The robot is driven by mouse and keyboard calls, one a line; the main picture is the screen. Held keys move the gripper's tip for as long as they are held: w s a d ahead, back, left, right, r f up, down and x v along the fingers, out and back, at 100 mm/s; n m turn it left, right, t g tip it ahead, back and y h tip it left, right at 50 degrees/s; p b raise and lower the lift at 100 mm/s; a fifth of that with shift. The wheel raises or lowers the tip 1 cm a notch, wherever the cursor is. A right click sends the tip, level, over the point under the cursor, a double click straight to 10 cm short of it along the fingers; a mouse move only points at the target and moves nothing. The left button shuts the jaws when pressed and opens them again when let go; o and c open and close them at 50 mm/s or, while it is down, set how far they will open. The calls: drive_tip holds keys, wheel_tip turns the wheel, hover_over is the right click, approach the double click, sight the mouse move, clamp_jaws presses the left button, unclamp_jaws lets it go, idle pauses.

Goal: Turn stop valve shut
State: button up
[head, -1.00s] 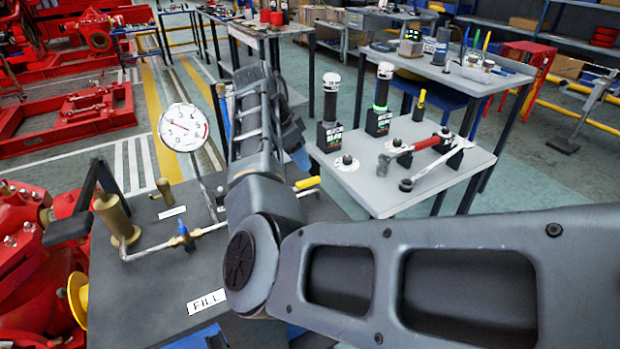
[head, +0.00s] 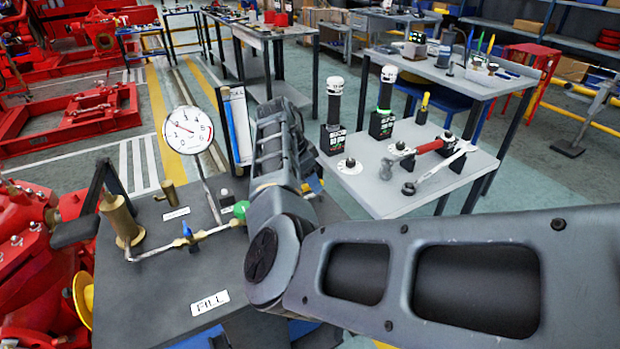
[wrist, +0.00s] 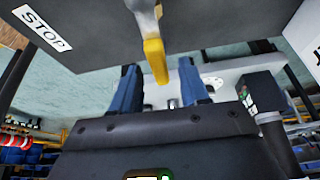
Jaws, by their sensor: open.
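The stop valve shows in the wrist view as a yellow lever handle (wrist: 155,62) hanging from a pale metal fitting (wrist: 146,18), beside a STOP label (wrist: 42,28) on a dark panel. My gripper (wrist: 159,72) is open. Its two blue fingers stand on the left and right of the yellow handle, with a gap showing on each side. The handle's tip lies between the fingers in the picture; I cannot tell how deep it sits. In the head view my arm hides most of the gripper and the valve; only a bit of yellow shows beside the arm.
The dark bench (head: 160,290) carries a pressure gauge (head: 188,130), a brass cylinder with a lever (head: 121,220), a blue-handled valve (head: 188,232), a green knob (head: 241,209) and a FILL label (head: 210,302). A grey table (head: 385,195) with tools stands to the right.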

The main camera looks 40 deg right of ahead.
clamp_jaws()
idle(0.4)
